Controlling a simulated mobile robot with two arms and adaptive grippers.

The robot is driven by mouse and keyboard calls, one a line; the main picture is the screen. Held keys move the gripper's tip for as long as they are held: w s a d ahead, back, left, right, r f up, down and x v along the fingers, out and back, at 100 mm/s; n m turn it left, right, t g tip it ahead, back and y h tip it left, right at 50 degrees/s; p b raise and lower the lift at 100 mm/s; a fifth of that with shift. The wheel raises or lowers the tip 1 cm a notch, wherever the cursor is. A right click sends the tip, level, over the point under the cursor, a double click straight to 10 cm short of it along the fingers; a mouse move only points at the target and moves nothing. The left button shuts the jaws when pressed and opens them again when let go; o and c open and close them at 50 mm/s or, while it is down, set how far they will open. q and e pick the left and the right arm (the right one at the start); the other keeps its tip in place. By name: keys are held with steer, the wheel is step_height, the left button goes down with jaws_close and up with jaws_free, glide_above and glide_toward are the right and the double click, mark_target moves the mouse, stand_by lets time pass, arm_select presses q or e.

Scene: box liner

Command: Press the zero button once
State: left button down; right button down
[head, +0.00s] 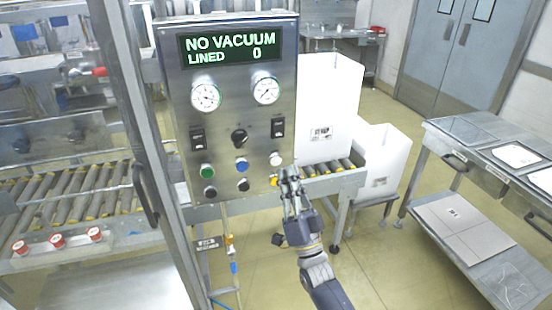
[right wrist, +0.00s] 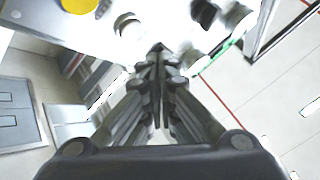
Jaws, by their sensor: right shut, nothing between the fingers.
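A steel control panel (head: 228,125) stands upright in the head view, its display (head: 230,48) reading "NO VACUUM" and "LINED 0". Its lower part carries a green button (head: 207,171), a blue button (head: 242,164), a white button (head: 276,159), two black buttons (head: 210,191) and a yellow button (head: 275,181). No button label is legible, so I cannot tell which is zero. My right gripper (head: 290,178) is shut and empty at the panel's lower right, near the white and yellow buttons. In the right wrist view its fingertips (right wrist: 158,52) meet, with a yellow button (right wrist: 78,4) at upper left; contact is unclear. My left gripper is not in view.
The panel also has two gauges (head: 206,97), a black knob (head: 239,136) and two dark switches (head: 278,127). White boxes (head: 330,105) stand behind it by a roller conveyor (head: 325,168). A steel table (head: 480,150) is at right. Open floor lies between.

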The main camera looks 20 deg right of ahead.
steer(key=s, duration=0.2)
steer(key=shift+s+p, duration=0.4)
stand_by(0.3)
step_height(320, 180, down, 33)
steer(key=s+n+g+h, duration=0.1)
steer(key=s+n+g, duration=0.15)
steer(key=g, duration=0.75)
steer(key=s+d+f+n+g+h+b, duration=0.1)
steer(key=s+f+g, duration=0.2)
steer(key=s+f, duration=0.55)
steer(key=s+f+n+g, duration=0.2)
steer(key=s+f+g, duration=0.25)
steer(key=f, duration=0.75)
steer(key=s+d+f+n+g, duration=0.1)
steer(key=s+f, duration=0.4)
steer(key=s, duration=0.6)
steer(key=s+d+f+g+h, duration=0.1)
steer(key=s+f+g, duration=0.3)
steer(key=s, duration=0.7)
steer(key=s+d+f+n+g, duration=0.1)
steer(key=s+d+f+g, duration=0.1)
steer(key=s+f, duration=0.4)
steer(key=s+g, duration=0.1)
steer(key=s, duration=0.4)
steer(key=shift+d+n+h+b, duration=0.25)
steer(key=shift+n+h+b, duration=0.05)
steer(key=shift+n+h, duration=0.1)
